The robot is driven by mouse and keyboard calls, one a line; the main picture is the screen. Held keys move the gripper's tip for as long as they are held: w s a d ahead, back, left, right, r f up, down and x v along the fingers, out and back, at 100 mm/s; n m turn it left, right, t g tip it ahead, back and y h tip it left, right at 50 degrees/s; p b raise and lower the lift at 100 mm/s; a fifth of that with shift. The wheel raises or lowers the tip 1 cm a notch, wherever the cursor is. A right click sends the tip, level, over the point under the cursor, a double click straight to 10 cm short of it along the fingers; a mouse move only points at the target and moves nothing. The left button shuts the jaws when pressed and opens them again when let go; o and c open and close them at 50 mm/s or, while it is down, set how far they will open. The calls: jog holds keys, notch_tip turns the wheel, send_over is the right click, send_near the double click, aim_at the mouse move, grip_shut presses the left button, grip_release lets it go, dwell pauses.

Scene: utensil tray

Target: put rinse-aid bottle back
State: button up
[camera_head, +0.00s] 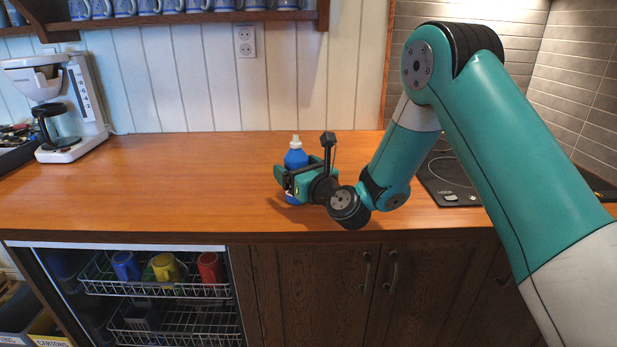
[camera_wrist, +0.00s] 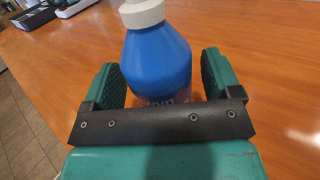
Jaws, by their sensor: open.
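The rinse-aid bottle (camera_head: 295,159) is blue with a white cap and stands upright on the wooden counter. It also shows in the wrist view (camera_wrist: 157,62), where its lower part is hidden behind my gripper's front plate. My gripper (camera_head: 283,180) is level at the bottle, low over the counter. In the wrist view my gripper (camera_wrist: 163,88) is open, with one finger on each side of the bottle. A gap shows beside the right finger; whether the left finger touches the bottle is hard to tell.
The wooden counter (camera_head: 190,190) is clear around the bottle. A white coffee machine (camera_head: 72,110) stands at the left, and a black hob (camera_head: 452,178) lies at the right behind my arm. Below, an open dishwasher rack (camera_head: 150,289) holds blue, yellow and red mugs.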

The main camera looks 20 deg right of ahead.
jog(key=b+v, duration=1)
jog(key=v, duration=0.1)
jog(key=shift+s+d+f, duration=0.1)
jog(key=shift+s+d, duration=0.05)
jog(key=shift+s, duration=0.3)
jog(key=s+a+n+g+y, duration=0.7)
jog(key=s+a+n+g, duration=0.5)
jog(key=n, duration=0.9)
jog(key=s+d+f+n+g+h, duration=0.2)
jog(key=s+n+g+h, duration=0.1)
jog(key=s+n, duration=0.4)
jog(key=s+d+f+n+g+h, duration=0.2)
jog(key=s+n, duration=0.6)
jog(key=n, duration=0.4)
jog(key=g+h, duration=0.1)
jog(key=h, duration=0.1)
jog(key=shift+s+d+h, duration=0.25)
jog(key=shift+h, duration=0.05)
jog(key=shift+f, duration=0.1)
